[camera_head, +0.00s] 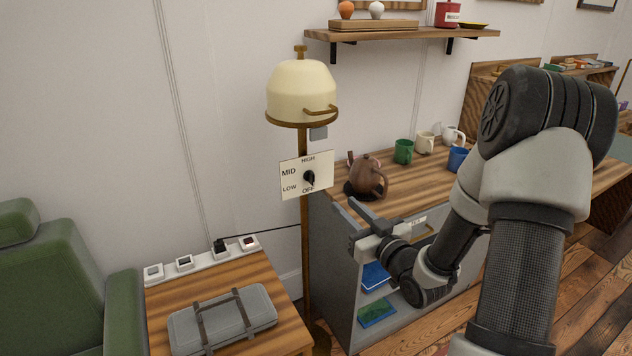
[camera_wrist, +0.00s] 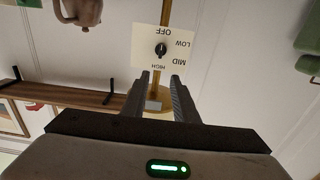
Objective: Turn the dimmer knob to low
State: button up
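The dimmer knob (camera_head: 309,177) is small and black. It sits on a cream plate (camera_head: 322,164) marked HIGH, MID, LOW and OFF, fixed to the brass pole of a cream-shaded lamp (camera_head: 302,88). The knob's exact setting is too small to tell. My gripper (camera_head: 354,222) is open and empty, below and to the right of the plate in the head view. In the wrist view the plate appears upside down, and the knob (camera_wrist: 161,49) lies beyond the gap between my open fingertips (camera_wrist: 159,80), apart from them.
A grey cabinet with a wooden top (camera_head: 408,190) stands right of the lamp, holding a brown teapot (camera_head: 368,176) and several mugs. A wall shelf (camera_head: 400,37) is above. A side table (camera_head: 230,279) with a grey case (camera_head: 222,318) and a green armchair (camera_head: 60,285) are left.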

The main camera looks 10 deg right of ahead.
aim_at(314, 175)
jog(key=x, duration=1.6)
jog(key=shift+b, duration=0.4)
grip_shut()
